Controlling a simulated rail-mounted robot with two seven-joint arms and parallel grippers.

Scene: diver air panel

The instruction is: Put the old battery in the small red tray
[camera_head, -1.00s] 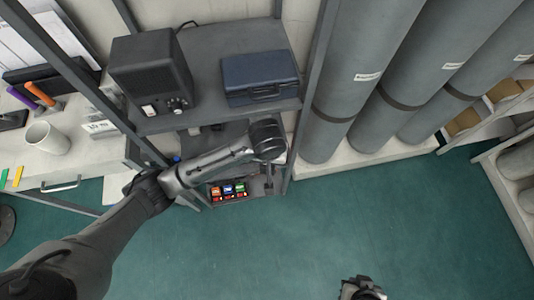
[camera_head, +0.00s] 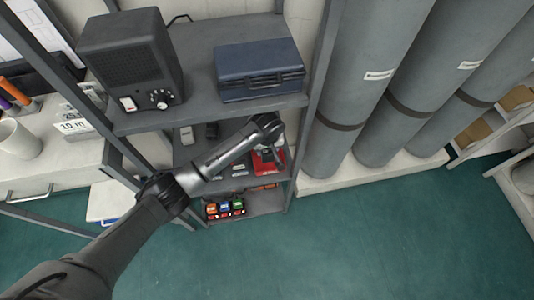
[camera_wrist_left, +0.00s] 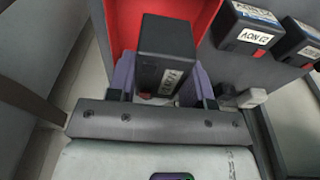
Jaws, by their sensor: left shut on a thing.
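My left gripper (camera_wrist_left: 161,80) is shut on a black block-shaped battery (camera_wrist_left: 166,42) with a pale label on its near face. One purple finger is on each side of it. The small red tray (camera_wrist_left: 125,22) shows just beyond and around the battery in the left wrist view; I cannot tell how high the battery is above it. In the head view the red tray (camera_head: 270,162) sits at the right of the middle shelf, and my left gripper (camera_head: 267,150) is over it, partly hidden by its own arm. My right gripper is not in view.
Labelled black batteries (camera_wrist_left: 251,30) stand right of the tray. A blue case (camera_head: 258,70) and a dark speaker box (camera_head: 130,60) fill the top shelf (camera_head: 200,110) above. Orange, blue and green items (camera_head: 225,208) lie on the bottom shelf. Grey cylinders (camera_head: 360,90) stand at right.

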